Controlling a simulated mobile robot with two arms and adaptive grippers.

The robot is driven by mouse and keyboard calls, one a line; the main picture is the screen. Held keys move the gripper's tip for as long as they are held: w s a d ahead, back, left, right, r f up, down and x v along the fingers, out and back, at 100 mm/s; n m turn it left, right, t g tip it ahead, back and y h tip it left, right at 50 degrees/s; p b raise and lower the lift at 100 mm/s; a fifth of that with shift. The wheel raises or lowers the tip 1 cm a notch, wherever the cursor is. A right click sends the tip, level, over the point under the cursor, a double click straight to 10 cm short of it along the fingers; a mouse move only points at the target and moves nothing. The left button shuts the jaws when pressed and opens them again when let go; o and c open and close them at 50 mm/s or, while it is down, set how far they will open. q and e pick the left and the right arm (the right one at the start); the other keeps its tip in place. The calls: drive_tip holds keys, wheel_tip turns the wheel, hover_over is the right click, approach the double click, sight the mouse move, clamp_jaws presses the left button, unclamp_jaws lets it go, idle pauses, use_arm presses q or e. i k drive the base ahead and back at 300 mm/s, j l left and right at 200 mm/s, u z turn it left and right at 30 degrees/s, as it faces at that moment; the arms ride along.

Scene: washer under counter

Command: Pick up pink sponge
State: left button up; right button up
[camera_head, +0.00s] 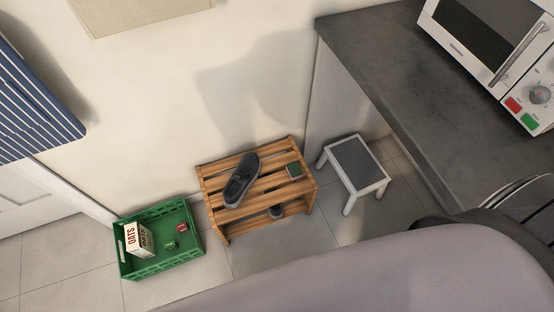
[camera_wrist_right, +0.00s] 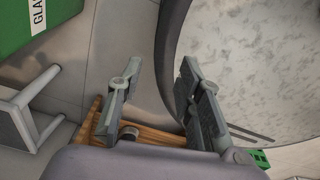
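I see no pink sponge in either view. My right gripper (camera_wrist_right: 160,70) shows in the right wrist view with its two grey fingers spread apart and nothing between them. It does not show in the head view. My left gripper is in neither view.
Left is a green crate (camera_head: 164,269) with an oats box (camera_head: 139,239); right, a stool (camera_head: 357,163) and dark counter (camera_head: 385,55) with microwave (camera_head: 490,45). A green container (camera_wrist_right: 75,25) reads "GLA".

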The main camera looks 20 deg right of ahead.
sight(293, 169)
drive_tip(key=i+j+z, duration=0.1)
drive_tip(key=z, duration=0.3)
drive_tip(key=j+z, duration=0.2)
drive_tip(key=z, duration=0.15)
drive_tip(key=i+j+z, duration=0.1)
drive_tip(key=z, duration=0.3)
